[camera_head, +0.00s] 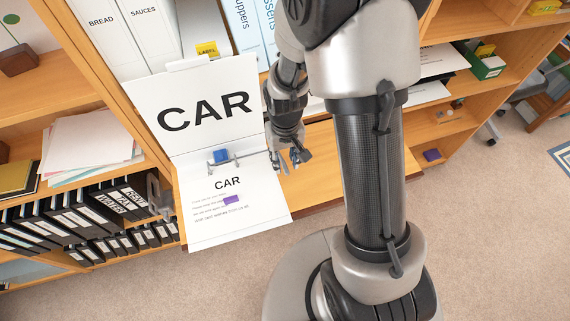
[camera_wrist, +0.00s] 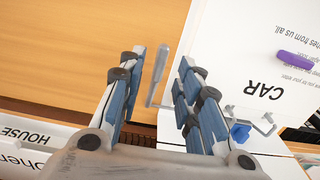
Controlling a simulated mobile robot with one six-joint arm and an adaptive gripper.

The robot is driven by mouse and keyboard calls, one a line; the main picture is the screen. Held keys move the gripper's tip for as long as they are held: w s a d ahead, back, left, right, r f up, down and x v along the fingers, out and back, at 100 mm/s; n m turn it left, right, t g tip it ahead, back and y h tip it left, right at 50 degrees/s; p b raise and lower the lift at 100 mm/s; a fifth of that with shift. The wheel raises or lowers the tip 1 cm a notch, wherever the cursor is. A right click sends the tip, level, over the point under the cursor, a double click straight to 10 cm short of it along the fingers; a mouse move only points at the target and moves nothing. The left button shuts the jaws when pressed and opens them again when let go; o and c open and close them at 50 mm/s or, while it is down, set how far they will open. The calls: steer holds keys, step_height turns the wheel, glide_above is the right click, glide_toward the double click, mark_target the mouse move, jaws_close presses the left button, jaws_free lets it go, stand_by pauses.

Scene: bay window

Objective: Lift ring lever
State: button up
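An open binder labelled CAR (camera_head: 207,103) lies on the shelf, with its printed page (camera_head: 240,222) toward me. Its metal rings show at the fold, and in the wrist view a wire ring (camera_wrist: 266,124) stands near a blue piece (camera_wrist: 239,131). The blue piece also shows in the head view (camera_head: 221,156). A slim grey lever (camera_wrist: 161,68) stands beside the binder's edge. My gripper (camera_wrist: 163,58) is open, one blue-padded finger on each side of the lever, with gaps visible; its depth relative to the lever is unclear. In the head view my gripper (camera_head: 294,158) is at the binder's right edge.
A purple object (camera_head: 231,199) lies on the page. White binders (camera_head: 150,32) stand behind, with a yellow label (camera_head: 207,49). Black binders (camera_head: 70,213) and stacked papers (camera_head: 92,145) fill the left shelves. The wooden surface (camera_wrist: 75,45) beside the binder is bare.

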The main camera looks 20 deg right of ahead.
steer(key=shift+f, duration=1.2)
steer(key=shift+c, duration=0.4)
jaws_close()
